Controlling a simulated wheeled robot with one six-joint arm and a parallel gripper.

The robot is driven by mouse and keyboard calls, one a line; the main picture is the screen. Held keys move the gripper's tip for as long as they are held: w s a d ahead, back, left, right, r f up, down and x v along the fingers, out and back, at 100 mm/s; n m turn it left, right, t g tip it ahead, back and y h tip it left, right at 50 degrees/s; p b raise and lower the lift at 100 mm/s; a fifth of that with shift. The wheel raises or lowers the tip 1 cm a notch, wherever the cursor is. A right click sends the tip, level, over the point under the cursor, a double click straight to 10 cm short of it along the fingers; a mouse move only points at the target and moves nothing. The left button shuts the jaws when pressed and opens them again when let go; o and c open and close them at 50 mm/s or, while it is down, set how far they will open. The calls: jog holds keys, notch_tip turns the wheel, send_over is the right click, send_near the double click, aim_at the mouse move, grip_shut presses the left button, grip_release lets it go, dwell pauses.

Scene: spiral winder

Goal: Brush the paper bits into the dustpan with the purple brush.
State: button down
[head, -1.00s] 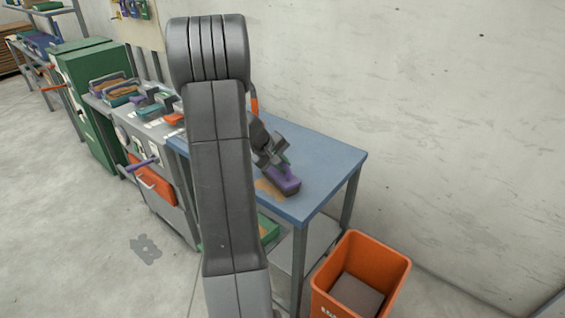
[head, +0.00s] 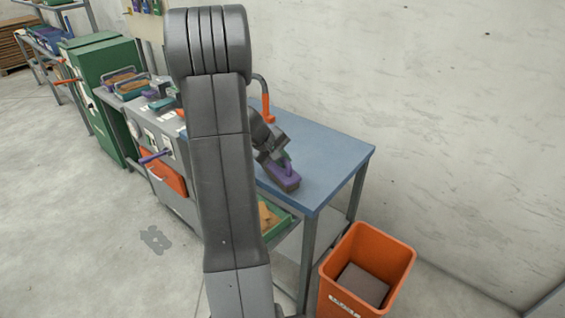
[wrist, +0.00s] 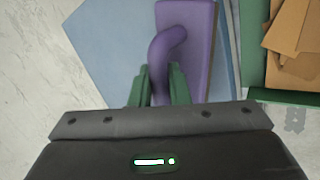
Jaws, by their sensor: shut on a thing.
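The purple brush (head: 284,176) is on the blue table top (head: 325,150), near its front edge. My gripper (head: 281,158) is shut on the brush's handle from above. In the wrist view the green fingers of my gripper (wrist: 158,88) stand on either side of the curved purple handle, and the brush's flat back (wrist: 197,45) lies beyond.
An orange bin (head: 345,275) stands on the floor at the right of the table, with a dark flat piece inside. A grey machine bench with trays (head: 125,82) and a green cabinet (head: 105,65) stand at left. The table's right part is bare.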

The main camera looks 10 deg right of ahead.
jog(key=shift+r+p, duration=1.7)
jog(key=shift+r, duration=1.3)
